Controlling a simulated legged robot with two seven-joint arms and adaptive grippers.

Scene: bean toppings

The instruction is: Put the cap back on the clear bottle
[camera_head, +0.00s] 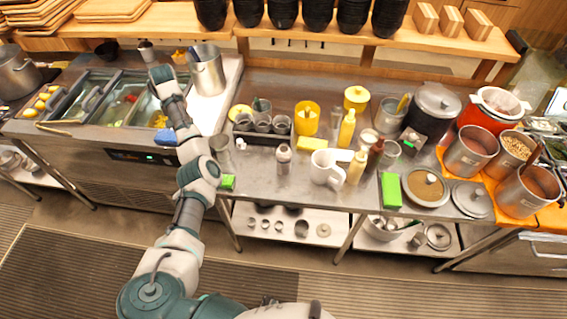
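A small greyish, see-through-looking bottle (283,159) stands upright near the front edge of the steel table. It is probably the clear bottle; its top is too small to tell whether a cap is on it. I cannot pick out a loose cap. My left arm reaches up from the bottom left, with its wrist over the topping counter. My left gripper (149,58) is at the far end, left of a tall steel container and well away from the bottle. Its fingers are too small to read. My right gripper is not in view.
Around the bottle stand a caddy of cups (262,123), a white pitcher (326,170), a yellow squeeze bottle (347,128) and a dark red bottle (375,153). The tall steel container (207,72) stands behind my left forearm. Pots crowd the right end.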

